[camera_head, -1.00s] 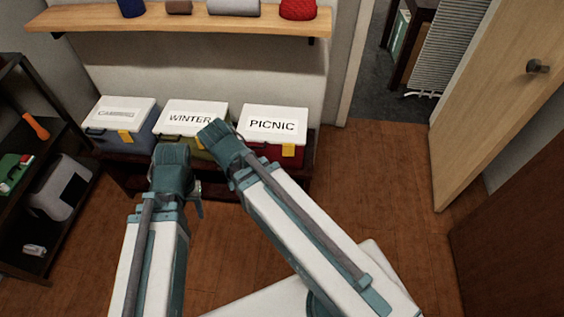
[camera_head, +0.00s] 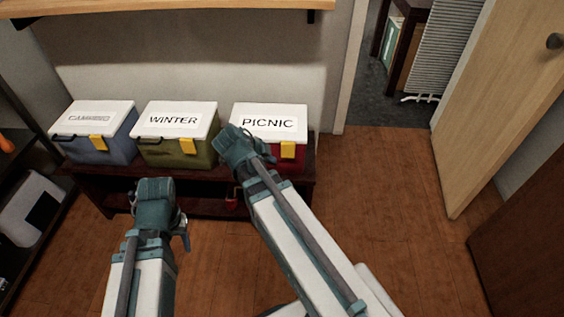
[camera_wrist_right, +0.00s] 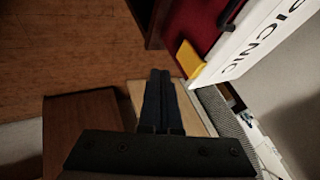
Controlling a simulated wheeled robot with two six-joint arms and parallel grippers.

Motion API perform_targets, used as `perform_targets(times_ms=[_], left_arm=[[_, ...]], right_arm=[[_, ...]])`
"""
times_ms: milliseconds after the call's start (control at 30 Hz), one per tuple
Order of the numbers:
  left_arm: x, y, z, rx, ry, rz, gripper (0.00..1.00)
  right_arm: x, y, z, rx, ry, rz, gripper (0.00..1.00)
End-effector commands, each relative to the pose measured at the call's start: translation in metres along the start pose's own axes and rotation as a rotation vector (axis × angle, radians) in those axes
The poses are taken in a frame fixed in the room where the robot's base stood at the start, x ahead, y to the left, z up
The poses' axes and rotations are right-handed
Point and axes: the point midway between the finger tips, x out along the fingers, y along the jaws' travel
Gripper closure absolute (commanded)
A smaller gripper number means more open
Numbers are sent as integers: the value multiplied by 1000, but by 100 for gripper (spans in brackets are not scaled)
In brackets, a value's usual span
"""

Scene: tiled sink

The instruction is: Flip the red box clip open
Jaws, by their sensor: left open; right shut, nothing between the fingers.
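The red box (camera_head: 293,163) has a white lid marked PICNIC (camera_head: 268,122) and stands rightmost of the three boxes on a low dark bench. Its yellow clip (camera_head: 288,149) lies down against the front below the lid edge. In the right wrist view the clip (camera_wrist_right: 190,58) shows on the red front (camera_wrist_right: 193,22). My right gripper (camera_wrist_right: 160,73) is shut and empty, apart from the clip; in the head view my right wrist covers the box's left front. My left gripper (camera_head: 183,228) is low in front of the bench, open, its fingers mostly hidden by the wrist.
A green box (camera_head: 180,152) marked WINTER and a blue box (camera_head: 100,150) stand to the left on the bench (camera_head: 300,190). A wall shelf (camera_head: 170,12) hangs above. A dark rack stands at the left edge. Open wood floor (camera_head: 385,190) lies to the right, before an open door (camera_head: 500,90).

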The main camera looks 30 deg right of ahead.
Motion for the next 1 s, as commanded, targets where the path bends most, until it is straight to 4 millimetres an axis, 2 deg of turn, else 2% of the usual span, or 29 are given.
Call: perform_targets(times_ms=[333, 467, 1000], left_arm=[[1, 0, 0, 0, 0, 0, 50], [7, 1, 0, 0, 0, 0, 50], [80, 6, -5, 2, 0, -8, 50]], right_arm=[[1, 0, -1, 12, 2, -2, 100], [8, 0, 0, 12, 2, -1, 100], [99, 2, 2, 13, 3, 0, 100]])
